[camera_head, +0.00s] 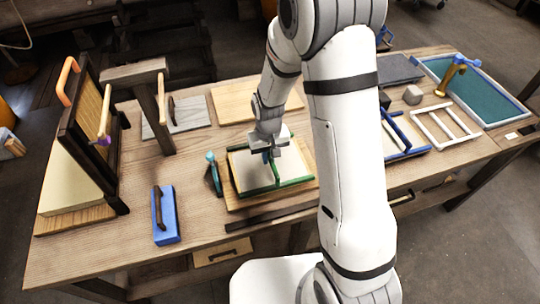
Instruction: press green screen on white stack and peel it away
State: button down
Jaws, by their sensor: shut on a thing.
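The green screen (296,182), a green frame with a crossbar, lies at the middle of the table. A pale, off-white surface (247,168) shows inside the frame; whether this is the top of the white stack or the screen's own sheet I cannot tell. A wooden board (238,204) lies underneath. My gripper (268,157) points down over the frame's middle and is shut on the green screen at its crossbar. The fingertips are small and partly hidden. Whether the frame touches what is under it is unclear.
A dark upright frame (88,125) with a cream slab (75,185) stands at the left. A blue block with a handle (166,215), a teal-topped tool (213,175) and a blue frame (405,133) lie nearby. A white frame (440,128) and teal tray (485,92) are at right.

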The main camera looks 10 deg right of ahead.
jog(key=shift+r+p, duration=0.45)
jog(key=shift+r, duration=0.3)
jog(key=shift+r+p, duration=2.2)
jog(key=shift+r, duration=1.35)
